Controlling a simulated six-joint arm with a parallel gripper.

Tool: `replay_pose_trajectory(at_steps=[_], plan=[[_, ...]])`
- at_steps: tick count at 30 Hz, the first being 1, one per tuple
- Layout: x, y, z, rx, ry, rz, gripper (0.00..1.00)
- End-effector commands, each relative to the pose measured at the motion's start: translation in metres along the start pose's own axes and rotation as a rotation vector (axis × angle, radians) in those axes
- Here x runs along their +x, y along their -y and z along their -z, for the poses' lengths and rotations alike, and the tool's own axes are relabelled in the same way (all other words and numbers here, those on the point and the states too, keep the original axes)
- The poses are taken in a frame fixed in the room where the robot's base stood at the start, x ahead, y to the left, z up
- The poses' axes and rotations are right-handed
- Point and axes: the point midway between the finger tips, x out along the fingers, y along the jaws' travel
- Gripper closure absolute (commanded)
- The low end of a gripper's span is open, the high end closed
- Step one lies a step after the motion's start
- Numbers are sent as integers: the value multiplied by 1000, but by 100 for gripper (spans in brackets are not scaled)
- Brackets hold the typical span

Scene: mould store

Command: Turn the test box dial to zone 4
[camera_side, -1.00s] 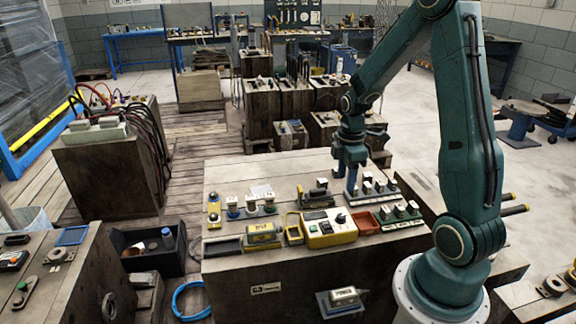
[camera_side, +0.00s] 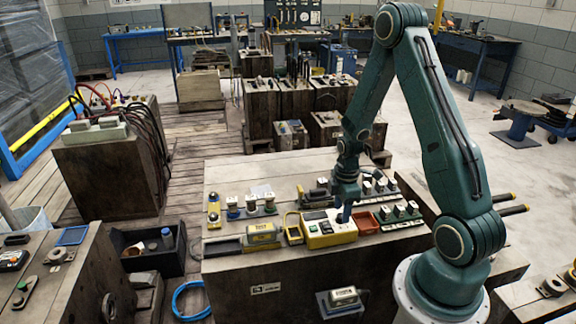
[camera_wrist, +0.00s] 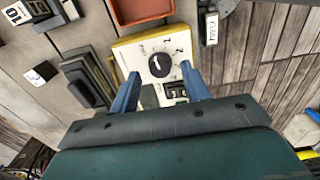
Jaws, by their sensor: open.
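The test box (camera_side: 317,229) is a yellow case with a pale face, lying on the wooden block top. It also shows in the wrist view (camera_wrist: 133,58). Its black round dial (camera_wrist: 160,65) has a white pointer mark, with small zone marks printed around it. They are too small to read surely. My gripper (camera_wrist: 163,82) is open, with its two blue fingers apart on either side below the dial in the wrist view. In the side view my gripper (camera_side: 344,217) is low over the right part of the box and hides the dial. I cannot tell whether the fingers touch the box.
An orange-brown tray (camera_side: 367,222) lies close on the box's right, also in the wrist view (camera_wrist: 142,10). White-topped blocks stand right of it. A yellow-topped unit (camera_side: 261,233) lies on the left.

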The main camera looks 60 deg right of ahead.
Motion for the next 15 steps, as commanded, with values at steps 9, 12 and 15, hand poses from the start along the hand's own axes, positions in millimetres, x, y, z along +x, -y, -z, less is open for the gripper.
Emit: replay_pose_trajectory(at_steps=[9,12,15], plan=[[13,0,0,0,0,0,53],[13,0,0,0,0,0,53],[13,0,0,0,0,0,53]])
